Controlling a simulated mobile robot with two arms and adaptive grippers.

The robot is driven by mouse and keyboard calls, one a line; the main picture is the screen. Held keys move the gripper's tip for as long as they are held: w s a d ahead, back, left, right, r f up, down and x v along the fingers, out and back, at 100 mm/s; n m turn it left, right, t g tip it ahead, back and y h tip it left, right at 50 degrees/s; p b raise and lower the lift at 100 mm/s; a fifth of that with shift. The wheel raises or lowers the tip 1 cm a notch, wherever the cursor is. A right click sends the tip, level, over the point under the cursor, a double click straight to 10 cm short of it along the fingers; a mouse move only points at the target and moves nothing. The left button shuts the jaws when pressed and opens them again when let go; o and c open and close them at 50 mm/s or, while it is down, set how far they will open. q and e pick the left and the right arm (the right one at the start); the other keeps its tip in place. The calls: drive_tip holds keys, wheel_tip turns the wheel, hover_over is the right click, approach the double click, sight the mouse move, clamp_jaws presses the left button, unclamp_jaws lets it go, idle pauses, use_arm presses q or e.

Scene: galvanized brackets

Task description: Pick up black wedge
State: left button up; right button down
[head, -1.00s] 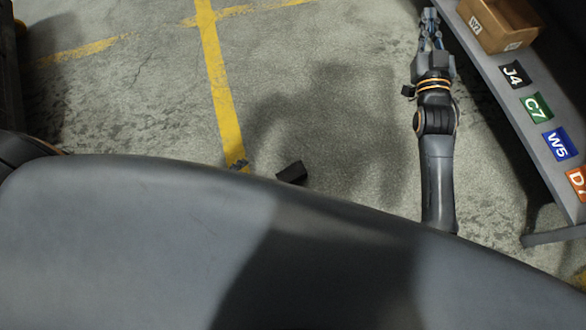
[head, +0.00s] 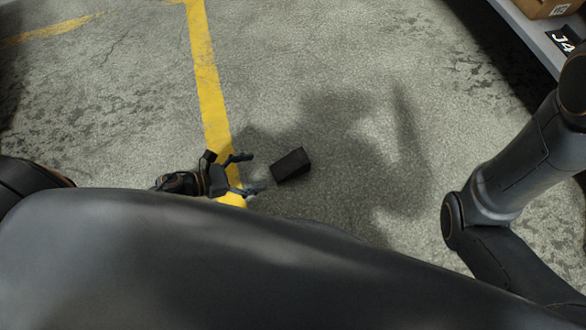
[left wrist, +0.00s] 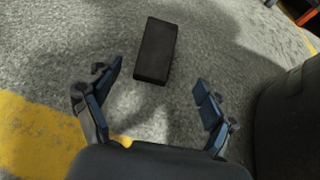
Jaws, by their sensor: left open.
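The black wedge (head: 291,164) lies on the concrete floor near the middle of the head view, just right of the yellow line. It also shows in the left wrist view (left wrist: 155,50), beyond the fingertips and between their directions. My left gripper (head: 246,173) is open and empty, with its fingers pointing right toward the wedge, a short gap apart from it. The left wrist view shows both fingers (left wrist: 155,82) spread wide. My right arm shows at the right of the head view, but its gripper is out of the picture.
A yellow floor line (head: 207,75) runs down the floor beside the wedge. A grey shelf (head: 527,33) with a J4 label and a cardboard box (head: 545,8) stands at the top right. The floor around the wedge is clear.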

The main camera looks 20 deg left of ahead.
sight(287, 165)
use_arm(q)
drive_tip(key=b+x, duration=0.2)
drive_tip(key=x, duration=0.6)
drive_tip(key=shift+a+b, duration=0.1)
drive_tip(key=shift+b, duration=0.25)
drive_tip(key=b+x, duration=0.2)
drive_tip(key=x, duration=0.2)
drive_tip(key=shift+w+f+b, duration=0.15)
drive_tip(key=shift+f+b, duration=0.05)
drive_tip(key=shift+b, duration=0.15)
drive_tip(key=shift+w+d+f, duration=0.1)
drive_tip(key=shift+w+d, duration=0.25)
drive_tip(key=c, duration=1.7)
